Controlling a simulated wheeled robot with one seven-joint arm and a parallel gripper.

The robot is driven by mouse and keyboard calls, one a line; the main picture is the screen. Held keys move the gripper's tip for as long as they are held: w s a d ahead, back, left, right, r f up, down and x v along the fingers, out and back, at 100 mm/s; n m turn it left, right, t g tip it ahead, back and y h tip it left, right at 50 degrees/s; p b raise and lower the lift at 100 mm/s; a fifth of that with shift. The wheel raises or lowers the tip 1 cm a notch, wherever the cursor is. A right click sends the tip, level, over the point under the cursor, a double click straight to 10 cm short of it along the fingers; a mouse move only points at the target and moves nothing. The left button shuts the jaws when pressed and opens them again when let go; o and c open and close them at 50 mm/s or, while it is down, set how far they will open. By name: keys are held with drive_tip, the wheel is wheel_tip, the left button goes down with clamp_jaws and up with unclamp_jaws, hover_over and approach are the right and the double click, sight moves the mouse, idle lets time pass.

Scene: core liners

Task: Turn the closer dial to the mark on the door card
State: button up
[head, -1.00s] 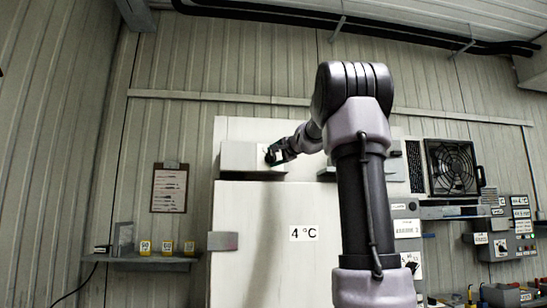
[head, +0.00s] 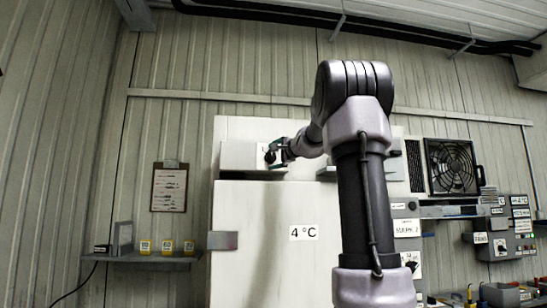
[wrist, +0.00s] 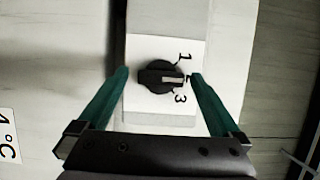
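The black dial (wrist: 150,77) sits on a white plate with the numerals 1 and 3 and short tick marks. Its pale pointer line faces right in the wrist view, toward the tick between 1 and 3. My gripper (wrist: 160,76) is open, its green fingers on either side of the dial with a gap to each. In the head view my gripper (head: 276,152) is at the dial on the white box at the cabinet's upper left. The door card (head: 304,232) reads 4 °C; its edge also shows in the wrist view (wrist: 8,135).
The white cabinet door (head: 260,265) is below the dial box, with a grey handle block (head: 222,241) at its left. A wall shelf (head: 150,258) with yellow-labelled items is further left. A fan unit (head: 452,167) and a labelled panel are to the right.

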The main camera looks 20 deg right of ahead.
drive_tip(key=s+d, duration=0.1)
drive_tip(key=s, duration=0.9)
drive_tip(key=shift+s, duration=0.35)
drive_tip(key=shift+d, duration=0.1)
drive_tip(key=s+a+f+n+g+y, duration=0.2)
drive_tip(key=s+a+f+n+g, duration=0.15)
drive_tip(key=s+a+f, duration=0.4)
drive_tip(key=s+a+f+n+g+y, duration=0.1)
drive_tip(key=s+a+f+n+g, duration=0.3)
drive_tip(key=a+f, duration=0.6)
drive_tip(key=s+a+f+n+g+h, duration=0.2)
drive_tip(key=s+f+n, duration=0.3)
drive_tip(key=s+f, duration=0.9)
drive_tip(key=shift+a+f+g+h, duration=0.15)
drive_tip(key=shift+f+g+h, duration=0.25)
drive_tip(key=shift+f+g, duration=0.3)
drive_tip(key=shift+r, duration=0.1)
